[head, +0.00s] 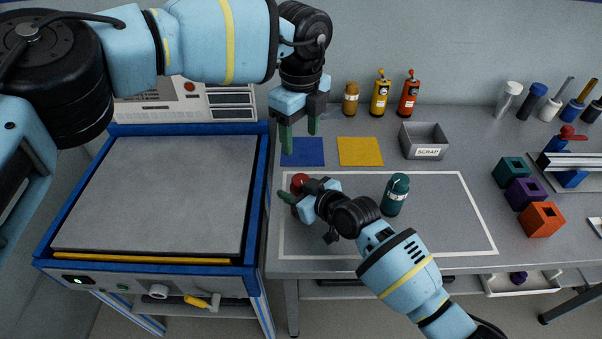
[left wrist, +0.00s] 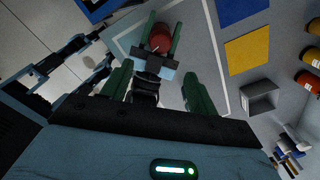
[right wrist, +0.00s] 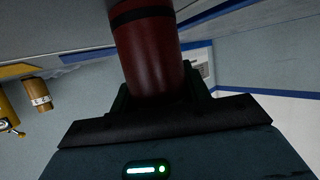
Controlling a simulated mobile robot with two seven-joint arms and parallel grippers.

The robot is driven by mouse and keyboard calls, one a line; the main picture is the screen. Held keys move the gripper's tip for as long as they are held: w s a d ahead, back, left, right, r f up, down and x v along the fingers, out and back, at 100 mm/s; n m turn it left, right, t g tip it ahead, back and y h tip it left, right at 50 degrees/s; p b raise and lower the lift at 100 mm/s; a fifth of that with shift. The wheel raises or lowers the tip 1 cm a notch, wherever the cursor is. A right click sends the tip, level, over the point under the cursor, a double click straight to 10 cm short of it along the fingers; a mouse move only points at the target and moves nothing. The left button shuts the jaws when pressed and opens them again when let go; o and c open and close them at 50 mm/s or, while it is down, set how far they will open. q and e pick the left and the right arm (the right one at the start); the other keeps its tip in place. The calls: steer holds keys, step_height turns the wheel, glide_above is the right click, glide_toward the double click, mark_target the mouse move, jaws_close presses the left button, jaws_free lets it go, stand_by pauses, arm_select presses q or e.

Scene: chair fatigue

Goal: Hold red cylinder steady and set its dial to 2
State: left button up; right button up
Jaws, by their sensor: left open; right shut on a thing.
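The red cylinder (head: 299,181) stands near the left edge of the white-outlined area on the table. My right gripper (head: 297,196) is shut around it. In the right wrist view the cylinder (right wrist: 152,55) is dark red with a black band and sits between the fingers. My left gripper (head: 299,132) is open and empty, pointing down, above and behind the cylinder. In the left wrist view the cylinder (left wrist: 160,38) lies beyond the open left fingers (left wrist: 154,88), apart from them. No dial marking can be read.
A teal cylinder (head: 396,194) stands to the right of my right wrist. Behind are a blue mat (head: 303,152), a yellow mat (head: 360,151) and a grey scrap bin (head: 424,142). A blue-framed machine (head: 150,195) adjoins on the left. Coloured blocks (head: 541,219) stand at the right.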

mark_target(301, 179)
arm_select(q)
step_height(301, 179, down, 12)
stand_by(0.6)
